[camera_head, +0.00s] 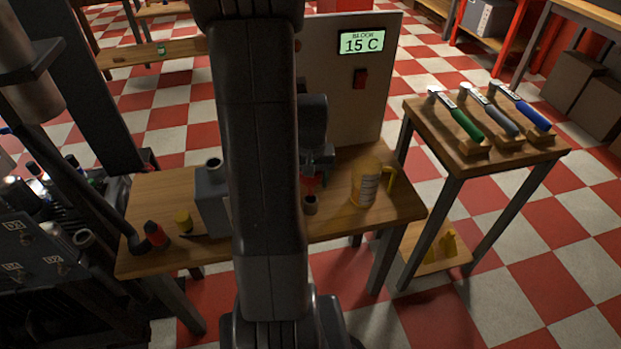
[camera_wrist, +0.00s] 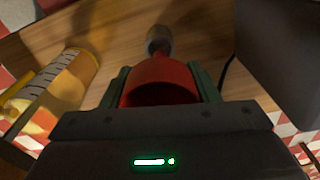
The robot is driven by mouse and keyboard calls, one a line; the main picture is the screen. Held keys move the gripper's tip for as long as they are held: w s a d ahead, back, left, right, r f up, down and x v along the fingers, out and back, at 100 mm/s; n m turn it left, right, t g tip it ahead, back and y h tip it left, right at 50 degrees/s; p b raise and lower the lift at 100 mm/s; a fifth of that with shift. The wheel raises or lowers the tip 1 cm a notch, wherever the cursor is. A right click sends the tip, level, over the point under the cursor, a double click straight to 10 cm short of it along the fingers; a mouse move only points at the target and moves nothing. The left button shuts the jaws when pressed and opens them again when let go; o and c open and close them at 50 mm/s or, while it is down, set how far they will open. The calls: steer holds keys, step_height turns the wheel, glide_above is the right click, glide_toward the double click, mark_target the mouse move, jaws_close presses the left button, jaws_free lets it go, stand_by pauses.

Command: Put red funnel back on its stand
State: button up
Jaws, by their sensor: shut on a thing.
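The red funnel (camera_wrist: 160,80) is between the two green fingers of my gripper (camera_wrist: 160,72), which is shut on it. In the wrist view its wide mouth faces the camera. A small brownish-grey cylinder (camera_wrist: 159,38), perhaps the stand, is just beyond the funnel over the wooden bench; I cannot tell if they touch. In the head view a little of the red funnel (camera_head: 311,183) shows beside my arm, just above the small cylinder (camera_head: 310,204). My arm hides much of the funnel and gripper there.
A translucent yellow jug (camera_head: 366,183) stands to the right on the wooden bench (camera_head: 330,232). A grey box (camera_head: 212,200), a red-capped item (camera_head: 156,235) and a yellow item (camera_head: 184,221) are at the left. A panel reading 15 C (camera_head: 345,75) rises behind. Wrenches (camera_head: 460,115) lie on a side table.

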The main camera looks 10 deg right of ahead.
mark_target(311, 194)
steer(key=shift+f, duration=0.15)
steer(key=shift+f+b, duration=2.3)
steer(key=shift+f, duration=0.55)
steer(key=o, duration=1.1)
steer(key=shift+c, duration=0.2)
steer(key=shift+r, duration=0.15)
steer(key=r+p, duration=0.1)
steer(key=r, duration=0.3)
steer(key=r+p, duration=0.1)
steer(key=r, duration=0.4)
steer(key=r+p, duration=0.1)
steer(key=r, duration=0.3)
steer(key=shift+s+r, duration=0.3)
steer(key=shift+s, duration=0.05)
